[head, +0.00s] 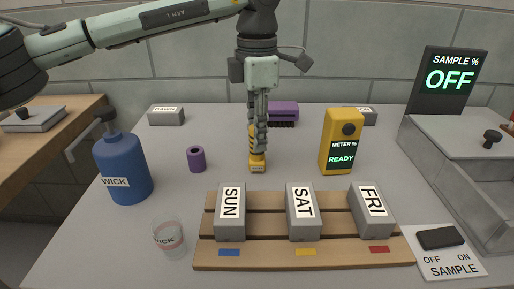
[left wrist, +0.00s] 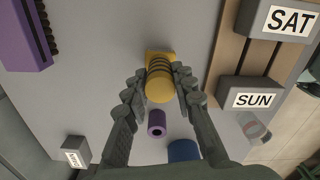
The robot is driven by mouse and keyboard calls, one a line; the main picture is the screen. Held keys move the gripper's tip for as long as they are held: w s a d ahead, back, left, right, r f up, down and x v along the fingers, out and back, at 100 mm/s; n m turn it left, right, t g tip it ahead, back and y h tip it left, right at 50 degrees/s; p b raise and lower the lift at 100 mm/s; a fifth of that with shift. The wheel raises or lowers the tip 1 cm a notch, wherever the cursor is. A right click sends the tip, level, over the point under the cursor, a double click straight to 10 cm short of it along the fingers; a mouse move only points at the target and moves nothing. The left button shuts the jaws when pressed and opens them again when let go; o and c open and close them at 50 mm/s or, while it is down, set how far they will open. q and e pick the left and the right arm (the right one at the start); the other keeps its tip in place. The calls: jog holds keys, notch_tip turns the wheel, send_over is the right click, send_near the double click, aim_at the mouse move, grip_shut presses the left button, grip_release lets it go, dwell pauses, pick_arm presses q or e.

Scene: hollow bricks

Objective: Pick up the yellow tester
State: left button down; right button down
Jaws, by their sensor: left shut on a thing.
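The yellow tester (head: 257,165) is upright in the middle of the grey table, with a squarish yellow foot and dark rings. My left gripper (head: 258,143) comes down on it from above and is shut on it, hiding much of its upper part. In the left wrist view the tester (left wrist: 160,88) sits between the two fingers of the left gripper (left wrist: 161,76). I cannot tell whether its foot touches the table. My right gripper is not in view.
A yellow meter (head: 341,143) reading READY stands to the right. A purple cylinder (head: 196,159) and a blue WICK bottle (head: 122,167) are left. A wooden rack (head: 265,225) with SUN, SAT and FRI bricks is in front. A purple brush (head: 283,112) lies behind.

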pick_arm(q)
jog(key=shift+r, duration=0.15)
